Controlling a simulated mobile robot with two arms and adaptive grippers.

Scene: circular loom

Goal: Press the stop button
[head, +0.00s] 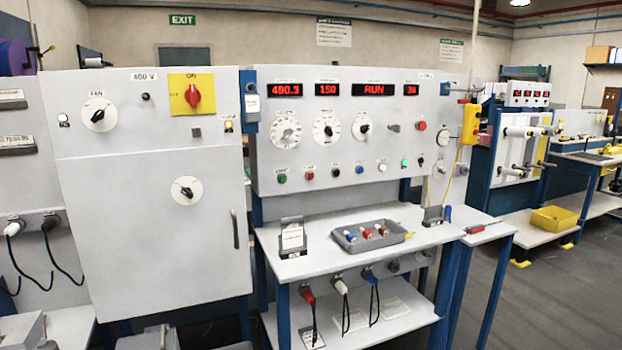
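The control panel (300,110) stands in the middle of the head view, with red displays along its top, one reading RUN (374,90). A small red button (309,176) sits in the panel's lower row, just right of a green button (282,179). Its label looks like STOP but is too small to read surely. A larger red button (421,126) sits higher at the panel's right side. Neither of my grippers is in view, and nothing covers these buttons.
A workbench (360,250) below the panel holds a grey tray (345,247) of plugs and a card stand (291,238). A white cabinet (150,230) with a red-on-yellow switch (192,95) stands left. A yellow pendant (471,124) hangs right. Open floor (560,300) lies at right.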

